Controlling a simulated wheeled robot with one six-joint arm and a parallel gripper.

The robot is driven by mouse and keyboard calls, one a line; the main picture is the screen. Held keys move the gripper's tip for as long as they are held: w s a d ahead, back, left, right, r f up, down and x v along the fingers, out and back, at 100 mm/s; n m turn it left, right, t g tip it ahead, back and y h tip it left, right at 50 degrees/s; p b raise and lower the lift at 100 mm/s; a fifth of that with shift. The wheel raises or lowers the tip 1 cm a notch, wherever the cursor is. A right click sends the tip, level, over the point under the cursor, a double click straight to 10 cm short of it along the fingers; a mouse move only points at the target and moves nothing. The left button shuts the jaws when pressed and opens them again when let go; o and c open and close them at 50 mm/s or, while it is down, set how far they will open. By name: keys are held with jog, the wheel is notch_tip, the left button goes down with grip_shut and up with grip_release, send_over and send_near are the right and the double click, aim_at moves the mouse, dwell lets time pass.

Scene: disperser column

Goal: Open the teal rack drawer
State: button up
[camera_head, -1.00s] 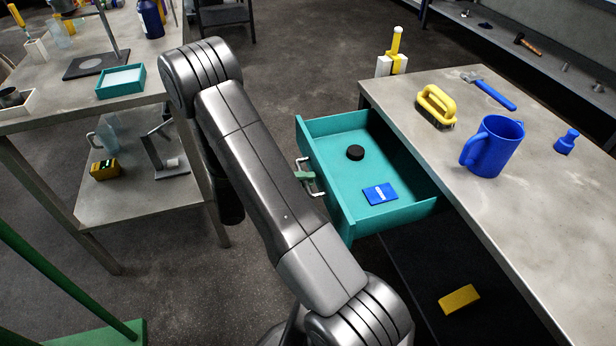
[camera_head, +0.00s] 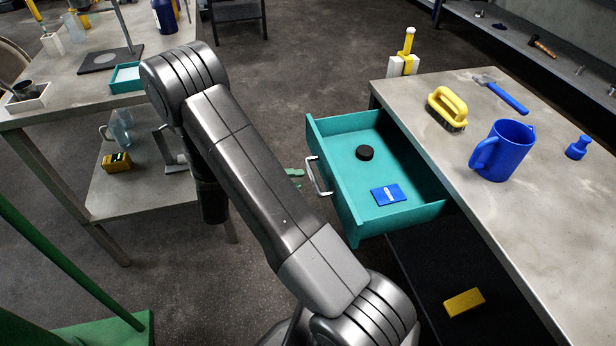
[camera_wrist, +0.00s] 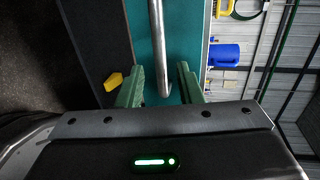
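The teal rack drawer (camera_head: 345,200) is pulled out from under the bench top at right. A black puck (camera_head: 364,152) and a blue box (camera_head: 388,194) lie in it. Its silver bar handle (camera_head: 317,176) is on the front and shows upright in the wrist view (camera_wrist: 160,50). My gripper (camera_wrist: 160,86) is open, with its green fingers on either side of the handle's line in the wrist view. In the head view a green fingertip (camera_head: 294,173) shows just left of the handle, with a small gap. The rest of my gripper is hidden behind my arm.
A yellow block (camera_head: 464,302) lies below the drawer. Another table (camera_head: 60,100) stands at left. Floor between them is open.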

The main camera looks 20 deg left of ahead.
aim_at(314, 177)
jog(key=v, duration=0.8)
jog(key=shift+p, duration=0.35)
jog(key=b+x, duration=0.2)
jog(key=x, duration=1.2)
jog(key=shift+d, duration=0.15)
